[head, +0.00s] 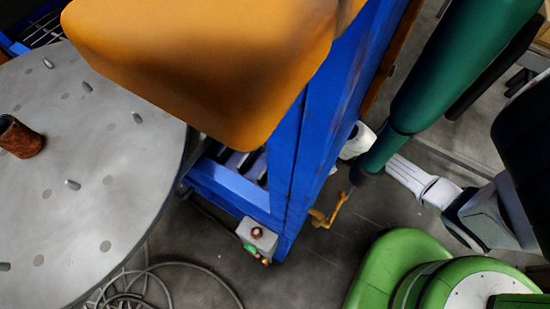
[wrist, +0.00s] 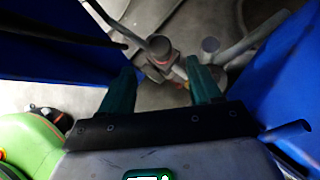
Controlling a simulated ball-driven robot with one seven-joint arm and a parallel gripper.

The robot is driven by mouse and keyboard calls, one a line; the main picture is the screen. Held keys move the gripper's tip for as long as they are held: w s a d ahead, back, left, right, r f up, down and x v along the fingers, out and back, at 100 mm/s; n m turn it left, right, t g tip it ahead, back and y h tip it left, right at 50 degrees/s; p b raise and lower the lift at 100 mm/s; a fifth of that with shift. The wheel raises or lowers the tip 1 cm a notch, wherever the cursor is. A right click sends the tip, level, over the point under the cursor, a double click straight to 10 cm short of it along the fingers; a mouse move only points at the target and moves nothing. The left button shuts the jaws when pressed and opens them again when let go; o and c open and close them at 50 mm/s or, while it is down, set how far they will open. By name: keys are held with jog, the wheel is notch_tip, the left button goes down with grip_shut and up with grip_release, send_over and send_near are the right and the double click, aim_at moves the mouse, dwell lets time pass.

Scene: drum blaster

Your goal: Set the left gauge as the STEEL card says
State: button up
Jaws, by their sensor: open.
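Neither the left gauge nor the STEEL card can be made out in either view. My gripper (wrist: 162,85) shows in the wrist view with its two green fingers spread apart and nothing between them. Beyond the fingertips is grey piping with a round-topped post (wrist: 160,48), apart from the fingers as far as I can tell. I cannot make out my gripper's fingers in the head view.
In the head view, a grey round table (head: 90,190) with pegs bears a rusty cylinder (head: 20,137). An orange cover (head: 210,60) hangs beside a blue frame (head: 310,140). A button box (head: 257,236) and loose cables (head: 150,285) are low. Blue panels (wrist: 290,75) flank my gripper.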

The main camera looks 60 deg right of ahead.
jog(key=b+x, duration=0.1)
jog(key=x, duration=0.9)
jog(key=shift+b, duration=0.3)
jog(key=c, duration=1)
jog(key=shift+s+m, duration=0.1)
jog(key=shift+m, duration=0.2)
jog(key=shift+m+t+h, duration=0.4)
jog(key=shift+m+h, duration=0.2)
jog(key=m+t+h, duration=0.1)
jog(key=m, duration=0.1)
jog(key=shift+m+h+p, duration=0.3)
jog(key=shift+p, duration=0.1)
jog(key=shift+m+t+h+p, duration=0.4)
jog(key=shift+m+h+p, duration=0.45)
jog(key=shift+m+h, duration=1.1)
jog(key=shift+m, duration=0.35)
